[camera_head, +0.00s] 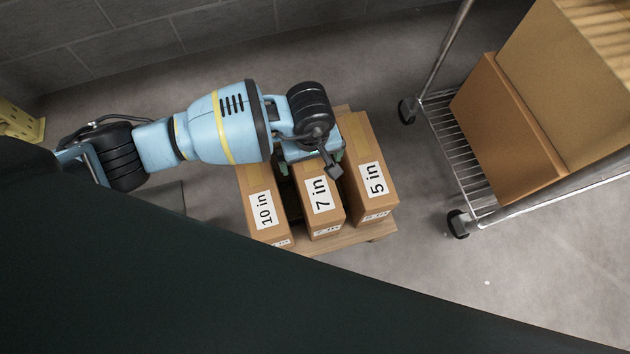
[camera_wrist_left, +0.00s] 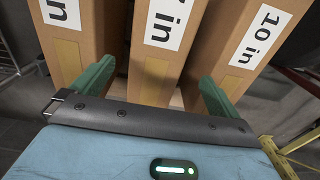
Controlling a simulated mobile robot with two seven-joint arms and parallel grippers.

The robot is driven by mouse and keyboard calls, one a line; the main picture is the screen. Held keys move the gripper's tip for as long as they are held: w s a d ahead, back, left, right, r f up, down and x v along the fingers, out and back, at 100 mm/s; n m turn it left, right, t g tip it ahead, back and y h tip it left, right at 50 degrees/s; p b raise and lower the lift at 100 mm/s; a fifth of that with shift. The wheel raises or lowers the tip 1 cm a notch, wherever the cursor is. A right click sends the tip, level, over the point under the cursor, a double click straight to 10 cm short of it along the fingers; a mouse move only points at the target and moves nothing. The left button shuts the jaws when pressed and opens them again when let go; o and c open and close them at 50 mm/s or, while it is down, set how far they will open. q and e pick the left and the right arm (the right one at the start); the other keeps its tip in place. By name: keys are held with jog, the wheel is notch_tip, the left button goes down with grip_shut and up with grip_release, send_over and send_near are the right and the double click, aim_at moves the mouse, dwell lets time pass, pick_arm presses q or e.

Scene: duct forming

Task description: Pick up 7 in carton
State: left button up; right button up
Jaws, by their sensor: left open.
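The 7 in carton (camera_head: 322,212) stands between the 10 in carton (camera_head: 266,222) and the 5 in carton (camera_head: 378,195) on a low wooden platform (camera_head: 345,238). My left gripper (camera_head: 311,161) is over the back part of the 7 in carton and partly hides it. In the left wrist view, the open green fingers (camera_wrist_left: 157,74) lie on either side of the 7 in carton (camera_wrist_left: 153,70), in the gaps towards its neighbours. Contact with the carton cannot be told. My right gripper is not in view.
In the left wrist view the 10 in carton (camera_wrist_left: 237,50) is close on the right and the 5 in carton (camera_wrist_left: 83,45) on the left. A wire cart (camera_head: 462,150) with large boxes (camera_head: 510,130) stands at the right. A block wall (camera_head: 140,40) is behind; floor between is clear.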

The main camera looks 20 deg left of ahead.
aim_at(313, 171)
pick_arm(q)
jog(key=shift+f, duration=0.4)
jog(key=shift+f+b, duration=0.5)
jog(key=shift+f, duration=0.45)
jog(key=shift+w+d+f+b, duration=0.1)
jog(key=shift+f+b, duration=0.6)
jog(key=shift+f, duration=0.6)
jog(key=shift+d+f+b, duration=0.1)
jog(key=shift+f+b, duration=0.55)
jog(key=shift+f, duration=0.6)
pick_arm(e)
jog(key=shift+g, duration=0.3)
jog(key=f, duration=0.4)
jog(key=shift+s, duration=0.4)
